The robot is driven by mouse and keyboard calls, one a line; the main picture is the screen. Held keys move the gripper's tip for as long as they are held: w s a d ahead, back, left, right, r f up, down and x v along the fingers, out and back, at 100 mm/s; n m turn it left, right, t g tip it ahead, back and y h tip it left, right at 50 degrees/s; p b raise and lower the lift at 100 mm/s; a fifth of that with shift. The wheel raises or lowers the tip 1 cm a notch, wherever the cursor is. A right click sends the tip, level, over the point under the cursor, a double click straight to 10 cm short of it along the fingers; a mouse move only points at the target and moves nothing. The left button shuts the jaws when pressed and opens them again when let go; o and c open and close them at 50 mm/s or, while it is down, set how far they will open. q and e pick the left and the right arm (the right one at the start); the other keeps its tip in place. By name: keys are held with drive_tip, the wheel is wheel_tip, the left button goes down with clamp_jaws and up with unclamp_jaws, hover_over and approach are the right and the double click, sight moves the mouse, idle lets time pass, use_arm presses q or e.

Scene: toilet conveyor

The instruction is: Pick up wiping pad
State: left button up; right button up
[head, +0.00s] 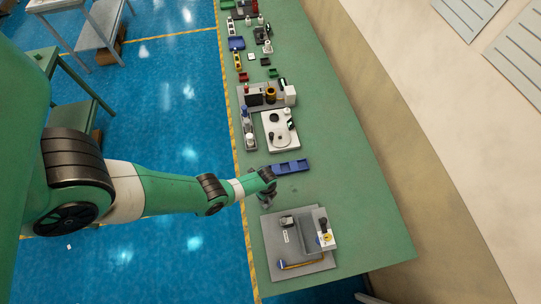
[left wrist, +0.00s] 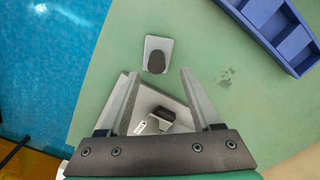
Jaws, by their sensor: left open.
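My left gripper (left wrist: 157,74) is open in the left wrist view, with its fingers spread and nothing held between them. In the head view, it is over the green table near the front left edge. A dark rounded pad-like piece (left wrist: 155,62) sits on a small light plate (left wrist: 152,42), just beyond the fingertips. A small dark-topped block (left wrist: 163,113) shows between the fingers on a grey base plate; the block also shows in the head view (head: 287,221). I cannot tell for sure which of these is the wiping pad. My right gripper is not in view.
The grey base plate (head: 275,242) carries a box with a yellow label (head: 326,238) and a rod (head: 302,264). A blue compartment tray (head: 290,166) lies just beyond. White and grey fixtures (head: 281,138) stand farther back. The green table's right side (head: 365,215) is clear.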

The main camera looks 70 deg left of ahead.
use_arm(q)
drive_tip(key=f+b, duration=0.4)
drive_tip(key=f, duration=0.1)
drive_tip(key=shift+s+a+b, duration=0.15)
drive_tip(key=shift+s+b, duration=0.25)
drive_tip(key=shift+f, duration=0.2)
drive_tip(key=shift+w+r, duration=0.1)
drive_tip(key=shift+r, duration=0.05)
clamp_jaws()
